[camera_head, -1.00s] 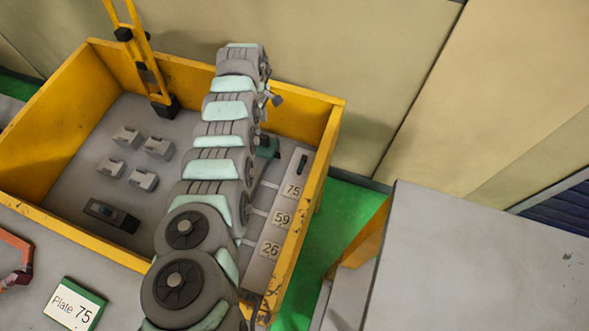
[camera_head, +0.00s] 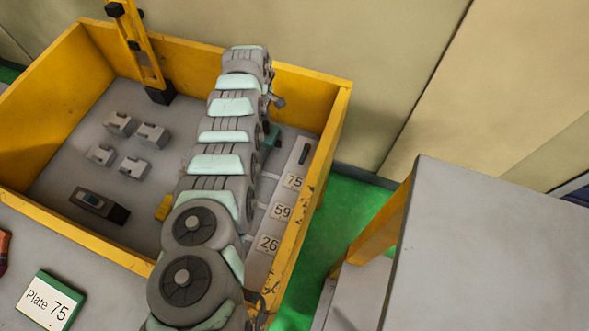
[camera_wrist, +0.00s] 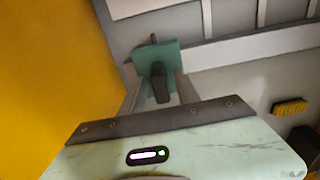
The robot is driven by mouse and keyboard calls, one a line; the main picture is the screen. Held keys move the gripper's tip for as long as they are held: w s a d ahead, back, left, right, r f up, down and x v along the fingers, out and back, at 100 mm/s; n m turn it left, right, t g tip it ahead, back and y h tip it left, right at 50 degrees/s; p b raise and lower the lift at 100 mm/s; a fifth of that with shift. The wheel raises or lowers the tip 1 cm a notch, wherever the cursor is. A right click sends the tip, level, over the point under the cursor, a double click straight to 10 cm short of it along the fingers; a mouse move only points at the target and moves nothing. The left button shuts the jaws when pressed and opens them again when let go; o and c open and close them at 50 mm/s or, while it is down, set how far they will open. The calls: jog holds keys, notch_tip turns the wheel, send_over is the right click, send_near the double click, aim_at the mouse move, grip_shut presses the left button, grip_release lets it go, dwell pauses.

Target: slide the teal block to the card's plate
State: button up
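The teal block (camera_head: 271,137) shows in the head view at the far right of the yellow-walled bin, partly hidden by my arm. It lies near the far end of the grey panel, beyond the number plates 75 (camera_head: 293,181), 59 (camera_head: 281,211) and 26 (camera_head: 267,243). The card (camera_head: 50,302) reads "Plate 75". In the wrist view the teal block (camera_wrist: 181,58) has a dark upright handle (camera_wrist: 159,86). My gripper (camera_wrist: 160,80) has one finger on each side of this handle. Teal shows between the handle and the fingers, which look apart from it.
The bin's yellow wall (camera_wrist: 45,80) is close on the left in the wrist view. Pale strips (camera_wrist: 255,48) run right from near the block. Several grey blocks (camera_head: 152,135), a dark device (camera_head: 98,206) and a small yellow piece (camera_head: 164,207) lie on the bin floor.

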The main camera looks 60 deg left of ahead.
jog(key=shift+c, duration=1.4)
